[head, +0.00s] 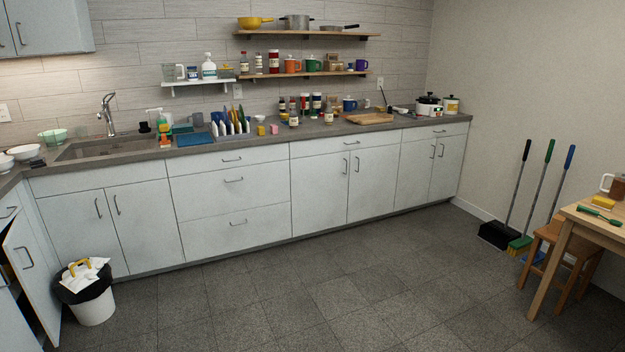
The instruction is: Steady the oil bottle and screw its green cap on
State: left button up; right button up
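Neither of my grippers is in view. Several small bottles and jars stand in a group on the counter, including a pale-labelled bottle (293,117) and another small bottle (328,116) near the front edge. They are too small for me to tell which, if any, is the oil bottle. I cannot make out a loose green cap.
A long counter (270,140) runs along the back wall with a sink (100,148) at left. A cutting board (369,118) lies at right. A bin (90,295) stands at lower left, a table (590,216) and stool (550,235) at right. The middle floor is clear.

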aim_at(329, 111)
jog(key=i, duration=2.45)
jog(key=i+z, duration=0.1)
jog(key=i, duration=0.5)
jog(key=i+j+z, duration=0.1)
jog(key=i, duration=0.5)
